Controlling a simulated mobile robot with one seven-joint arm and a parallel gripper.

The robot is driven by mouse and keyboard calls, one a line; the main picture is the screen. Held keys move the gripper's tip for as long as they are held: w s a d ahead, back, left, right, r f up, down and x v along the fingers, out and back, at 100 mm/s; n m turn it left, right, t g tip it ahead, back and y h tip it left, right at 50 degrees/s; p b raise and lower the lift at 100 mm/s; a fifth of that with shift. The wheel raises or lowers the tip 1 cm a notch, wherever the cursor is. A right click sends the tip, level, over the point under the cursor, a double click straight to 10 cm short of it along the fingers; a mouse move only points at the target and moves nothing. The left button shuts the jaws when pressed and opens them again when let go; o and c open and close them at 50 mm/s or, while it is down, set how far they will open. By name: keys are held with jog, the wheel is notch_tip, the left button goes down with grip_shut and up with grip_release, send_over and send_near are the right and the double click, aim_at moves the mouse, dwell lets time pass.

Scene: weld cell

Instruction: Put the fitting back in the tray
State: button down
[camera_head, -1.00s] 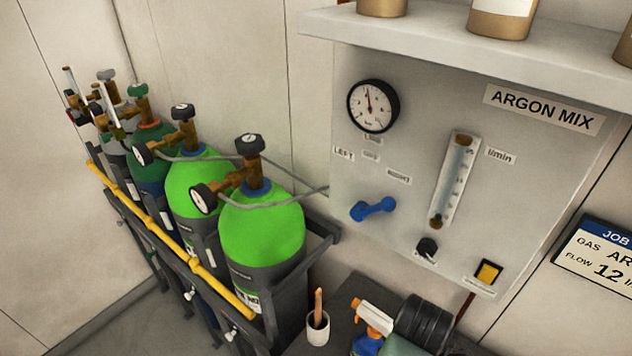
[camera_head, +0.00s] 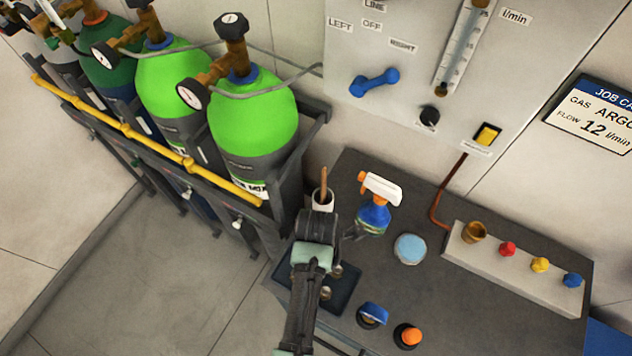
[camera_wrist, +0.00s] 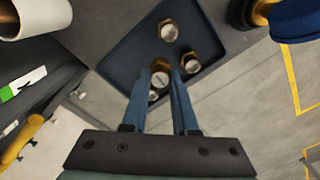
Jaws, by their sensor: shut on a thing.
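My gripper (camera_wrist: 160,72) is shut on a brass fitting with a silver end (camera_wrist: 160,80), seen between its blue fingertips in the wrist view. The held fitting is over the dark blue tray (camera_wrist: 118,58); I cannot tell whether it touches the tray floor. In the head view the tray (camera_head: 348,290) lies on the dark bench, partly covered by my arm, which hides the held fitting.
A white cup with a brush (camera_head: 322,199) and a spray bottle (camera_head: 374,215) stand behind the tray. A light blue disc (camera_head: 410,249), a blue-topped item (camera_head: 372,314) and an orange knob (camera_head: 409,335) are to its right. Green gas cylinders (camera_head: 252,125) stand left.

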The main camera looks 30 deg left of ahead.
jog(key=shift+f, duration=1.6)
jog(key=shift+f, duration=0.1)
jog(key=c, duration=1)
grip_release()
jog(key=shift+o, duration=0.2)
notch_tip(320, 180, up, 12)
jog(key=shift+r, duration=0.1)
